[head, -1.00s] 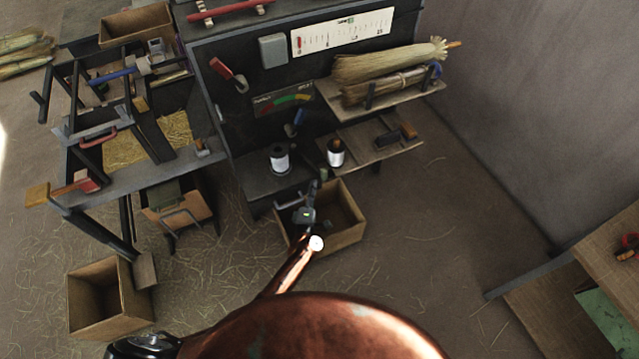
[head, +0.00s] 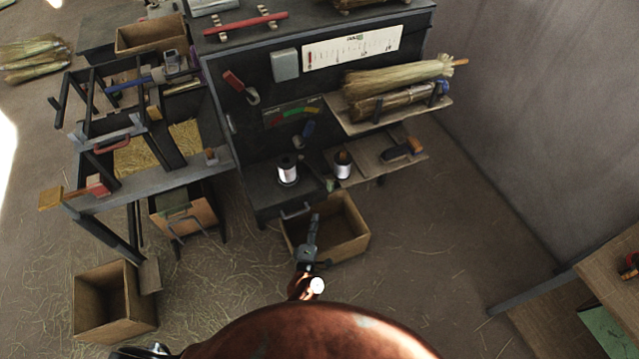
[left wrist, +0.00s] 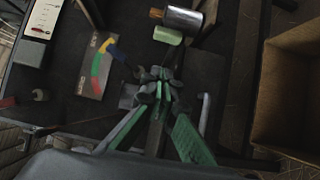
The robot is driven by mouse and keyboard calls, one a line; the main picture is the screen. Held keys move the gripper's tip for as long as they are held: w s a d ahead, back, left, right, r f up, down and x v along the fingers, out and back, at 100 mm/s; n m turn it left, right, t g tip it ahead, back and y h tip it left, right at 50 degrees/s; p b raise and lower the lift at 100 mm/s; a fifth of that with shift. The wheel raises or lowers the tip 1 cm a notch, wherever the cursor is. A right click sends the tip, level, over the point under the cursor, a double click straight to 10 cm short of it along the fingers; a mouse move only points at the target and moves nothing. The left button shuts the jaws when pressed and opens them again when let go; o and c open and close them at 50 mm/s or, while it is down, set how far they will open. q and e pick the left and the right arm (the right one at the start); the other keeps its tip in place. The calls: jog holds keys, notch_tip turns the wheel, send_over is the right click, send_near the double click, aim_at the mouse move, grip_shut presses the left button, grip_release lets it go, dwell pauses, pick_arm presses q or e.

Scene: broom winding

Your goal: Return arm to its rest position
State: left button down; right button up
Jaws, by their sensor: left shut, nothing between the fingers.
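My left arm reaches out from the bottom centre of the head view. Its gripper (head: 314,222) appears in front of the open wooden box on the floor. In the left wrist view the green-sided fingers (left wrist: 160,82) meet at their tips. They are shut with nothing between them. My right gripper is not in view.
The open wooden box (head: 357,238) stands below the dark workbench cabinet (head: 240,135). White spools (head: 287,172) stand on its lower ledge, and straw bundles (head: 395,75) lie on a shelf. Another box (head: 95,320) is at lower left. Floor on the right (head: 440,250) is clear.

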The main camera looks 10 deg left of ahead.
pick_arm(q)
jog(key=s+a+f+m+g, duration=0.3)
jog(key=s+a+f+m, duration=0.1)
jog(key=s+f, duration=0.55)
jog(key=s+a+f+m+g+h, duration=0.1)
jog(key=s+a+f+m+g, duration=0.25)
jog(key=s+f, duration=0.6)
jog(key=s+a+f+m+g, duration=0.3)
jog(key=s+f+m, duration=0.3)
jog(key=f, duration=0.6)
jog(key=s+a+f+m+g, duration=0.2)
jog(key=s+a+f, duration=0.1)
jog(key=s, duration=0.9)
jog(key=s+a+f+m+g+y, duration=0.1)
jog(key=s+a+f+g, duration=0.2)
jog(key=s, duration=0.9)
jog(key=s+a+f+m+g, duration=0.2)
jog(key=s+a, duration=0.5)
jog(key=s, duration=0.4)
notch_tip(320, 180, down, 2)
jog(key=shift+s+a+f+m+g+y, duration=0.15)
jog(key=shift+s+a+m+g+y, duration=0.1)
jog(key=shift+s+m+g+y, duration=0.25)
